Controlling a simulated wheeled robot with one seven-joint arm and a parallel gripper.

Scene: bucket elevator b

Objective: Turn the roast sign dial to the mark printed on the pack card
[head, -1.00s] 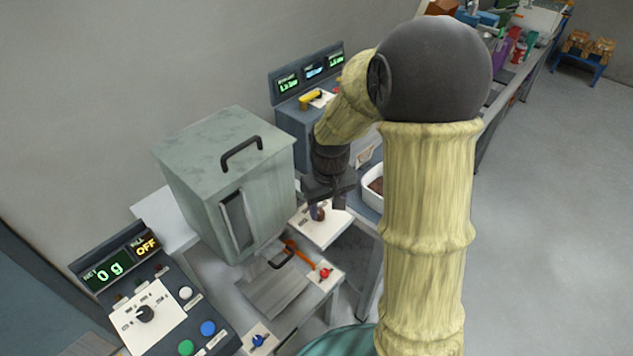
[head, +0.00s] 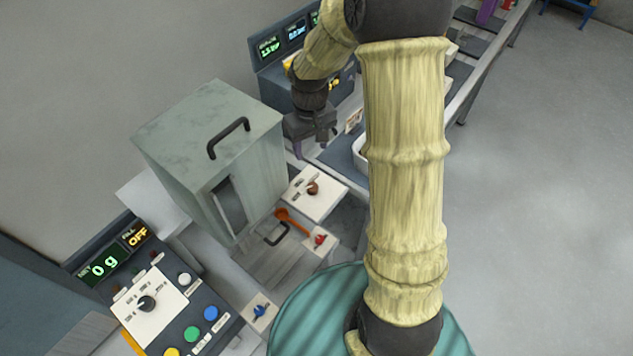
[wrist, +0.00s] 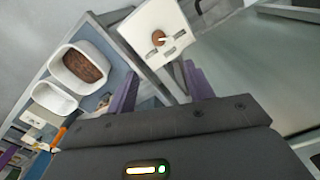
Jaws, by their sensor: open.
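A brown round dial (head: 313,188) sits on a white square plate (head: 330,201) with small dark marks, to the right of the grey-green box. In the wrist view the same dial (wrist: 159,38) has a pale pointer, and the marks are too small to read. My gripper (head: 316,146) is open and empty, above and behind the dial and apart from it. Its purple fingers (wrist: 162,90) show in the wrist view with the dial plate beyond them. A small pale card (head: 353,120) stands right of the gripper; its print is not legible, and I cannot tell whether it is the pack card.
The grey-green box (head: 215,150) with a black handle stands left of the gripper. A red knob (head: 319,239), an orange lever (head: 290,217) and a blue knob (head: 259,311) are nearer. A scale panel (head: 150,300) reads 0 g. White trays (wrist: 85,65) lie beyond the dial.

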